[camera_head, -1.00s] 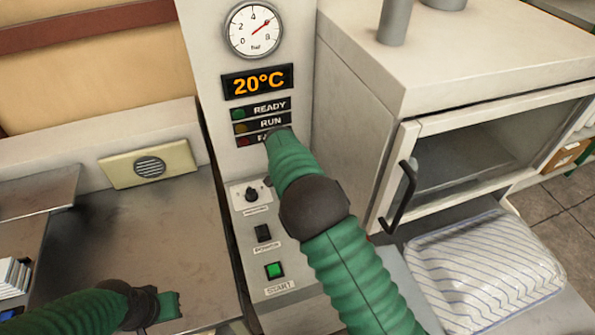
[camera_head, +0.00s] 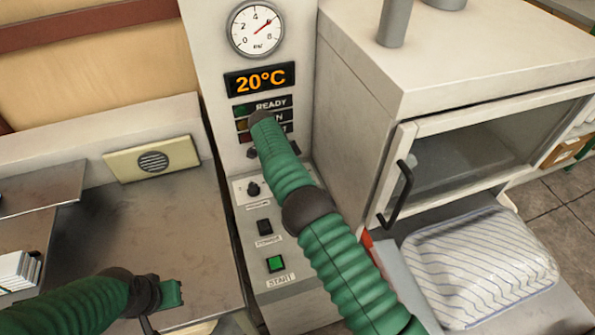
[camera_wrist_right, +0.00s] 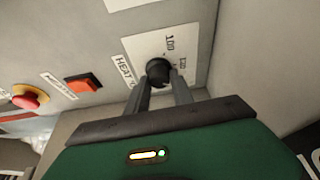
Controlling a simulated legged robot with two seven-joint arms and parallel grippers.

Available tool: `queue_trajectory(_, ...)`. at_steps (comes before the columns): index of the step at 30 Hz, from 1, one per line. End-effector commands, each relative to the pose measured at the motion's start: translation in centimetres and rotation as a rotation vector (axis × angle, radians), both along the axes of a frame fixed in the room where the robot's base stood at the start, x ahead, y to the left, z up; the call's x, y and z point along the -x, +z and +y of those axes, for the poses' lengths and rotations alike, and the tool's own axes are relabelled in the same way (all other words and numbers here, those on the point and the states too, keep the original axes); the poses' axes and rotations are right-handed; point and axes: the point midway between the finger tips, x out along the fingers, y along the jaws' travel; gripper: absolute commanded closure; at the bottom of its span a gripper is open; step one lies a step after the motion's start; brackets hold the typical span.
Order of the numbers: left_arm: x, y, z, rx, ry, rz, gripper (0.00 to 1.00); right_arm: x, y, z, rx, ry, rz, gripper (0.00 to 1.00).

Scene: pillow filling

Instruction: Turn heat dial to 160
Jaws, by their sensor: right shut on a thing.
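The heat dial (camera_wrist_right: 158,70) is a black round knob on a white plate in the right wrist view. The plate has a partly visible HEAT label and scale numbers, including 100. My right gripper (camera_wrist_right: 159,83) has its two dark fingers on either side of the knob, shut on it. I cannot read which number the dial points to. In the head view my right arm (camera_head: 285,175) hides the dial. The display (camera_head: 260,79) reads 20°C. My left gripper (camera_head: 172,294) is low at the left, above the metal table, and its jaws are not clear.
A pressure gauge (camera_head: 257,29) is above the display. The panel below has a small knob (camera_head: 254,189), a black power switch (camera_head: 264,227) and a green START button (camera_head: 275,264). An oven-like box with a door handle (camera_head: 398,197) stands right, with a striped pillow (camera_head: 478,268) before it.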

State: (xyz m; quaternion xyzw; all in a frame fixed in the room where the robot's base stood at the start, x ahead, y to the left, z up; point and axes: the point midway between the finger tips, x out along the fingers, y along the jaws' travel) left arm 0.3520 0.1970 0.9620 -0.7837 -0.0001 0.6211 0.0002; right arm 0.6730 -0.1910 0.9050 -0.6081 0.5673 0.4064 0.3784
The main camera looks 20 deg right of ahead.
Motion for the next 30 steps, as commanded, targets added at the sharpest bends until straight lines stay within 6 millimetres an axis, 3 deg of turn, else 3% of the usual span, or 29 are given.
queue_trajectory(18,0.00,0.01,0.00,0.000,0.000,0.000,1.00,-0.14,-0.05,0.23,-0.005,-0.046,-0.004,1.00)
queue_trajectory(19,0.00,0.01,0.00,0.000,0.000,0.000,1.00,-0.14,-0.05,0.23,-0.005,-0.046,-0.004,0.71)
queue_trajectory(21,0.00,0.01,0.00,0.000,0.000,0.000,1.00,-0.15,-0.04,0.21,-0.005,-0.046,-0.004,0.61)
queue_trajectory(24,0.00,0.01,0.00,0.000,0.000,0.000,1.00,-0.12,-0.02,0.15,-0.004,-0.046,-0.003,0.51)
queue_trajectory(30,0.00,0.02,0.00,0.000,0.000,0.000,1.00,-0.09,0.04,0.10,-0.002,-0.047,-0.002,0.51)
